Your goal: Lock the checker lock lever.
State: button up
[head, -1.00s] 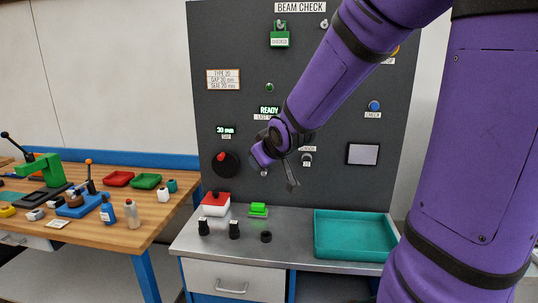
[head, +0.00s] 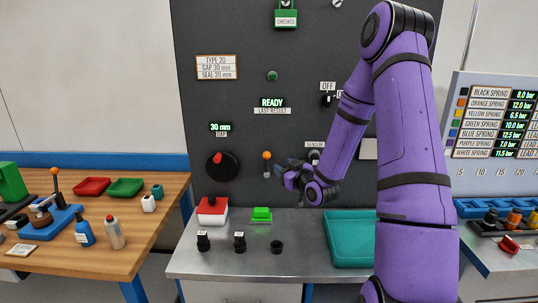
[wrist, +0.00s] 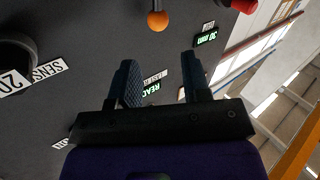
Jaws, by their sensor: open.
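A small lever with an orange ball knob (head: 267,155) stands upright on the dark checker panel (head: 230,110), right of the black dial with a red pointer. It is the only lever I see on the panel; any label for it is hidden or unreadable. In the wrist view the orange knob (wrist: 157,20) lies beyond the open fingers, near the top edge. My gripper (head: 284,173) is just right of and slightly below the knob in the head view, close to the panel. Its fingers (wrist: 157,65) are apart with nothing between them.
The black dial (head: 221,165) is left of the lever, and a sensor socket (head: 314,155) is to its right. Below are a red-topped white box (head: 212,211), a green button (head: 261,214), several black cylinders and a teal tray (head: 345,258). Left of the dial the panel is clear.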

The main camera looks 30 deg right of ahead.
aim_at(269, 157)
jog(key=w, duration=1.1)
jog(key=shift+d, duration=0.15)
grip_shut()
